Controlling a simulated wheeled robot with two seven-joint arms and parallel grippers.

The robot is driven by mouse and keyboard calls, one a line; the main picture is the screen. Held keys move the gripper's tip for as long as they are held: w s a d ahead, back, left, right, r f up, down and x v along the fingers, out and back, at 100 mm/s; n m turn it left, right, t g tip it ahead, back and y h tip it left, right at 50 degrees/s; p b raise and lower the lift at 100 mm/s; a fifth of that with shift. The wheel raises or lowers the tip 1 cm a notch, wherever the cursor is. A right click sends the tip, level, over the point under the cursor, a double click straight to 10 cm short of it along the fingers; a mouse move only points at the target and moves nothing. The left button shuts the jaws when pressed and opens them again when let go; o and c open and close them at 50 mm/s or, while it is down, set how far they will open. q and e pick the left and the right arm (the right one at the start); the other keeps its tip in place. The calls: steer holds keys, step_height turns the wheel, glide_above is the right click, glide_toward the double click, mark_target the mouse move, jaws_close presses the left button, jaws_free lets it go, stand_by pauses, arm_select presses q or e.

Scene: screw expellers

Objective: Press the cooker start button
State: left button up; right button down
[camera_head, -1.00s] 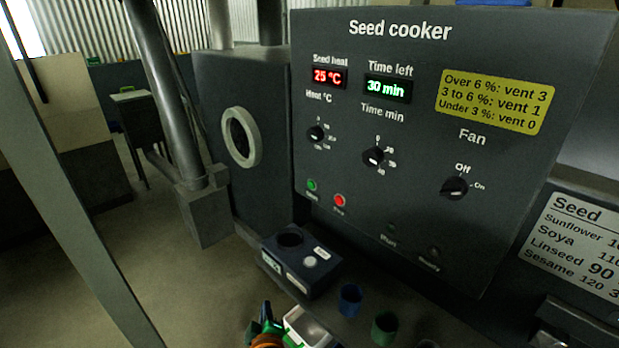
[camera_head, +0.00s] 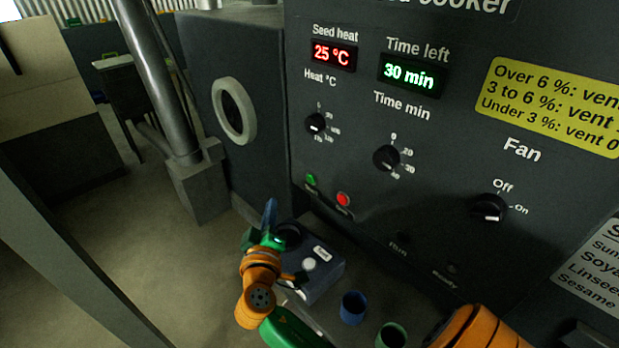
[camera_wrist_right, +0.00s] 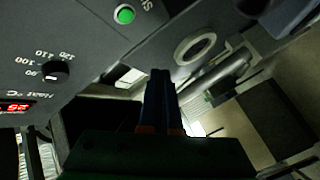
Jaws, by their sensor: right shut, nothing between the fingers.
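The green button (camera_head: 312,180) sits at the lower left of the seed cooker panel, beside a red button (camera_head: 343,199). The green button also shows in the right wrist view (camera_wrist_right: 124,15), at the upper left; its label is only partly visible there. My right gripper (camera_head: 270,212) has blue fingers, shut and empty, below and left of the green button in the head view. In the right wrist view the fingers (camera_wrist_right: 161,78) are together and apart from the button. My left gripper is not in view.
The panel carries a heat knob (camera_head: 316,123), a time knob (camera_head: 386,158) and a fan knob (camera_head: 488,208). Displays read 25 °C and 30 min. A dark blue box (camera_head: 322,280), a blue cup (camera_head: 353,307) and a green cup (camera_head: 391,336) stand below. A round ring (camera_head: 233,111) protrudes at left.

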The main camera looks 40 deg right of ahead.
mark_target(311, 179)
steer(key=w+d+p, duration=0.1)
steer(key=d, duration=0.8)
steer(key=shift+f+p, duration=0.15)
steer(key=shift+p, duration=0.2)
stand_by(1.5)
steer(key=shift+w+d, duration=0.1)
steer(key=shift+d, duration=0.3)
steer(key=shift+d, duration=0.4)
stand_by(0.6)
steer(key=shift+a, duration=0.1)
steer(key=shift+a+b, duration=0.3)
steer(key=shift+a, duration=0.4)
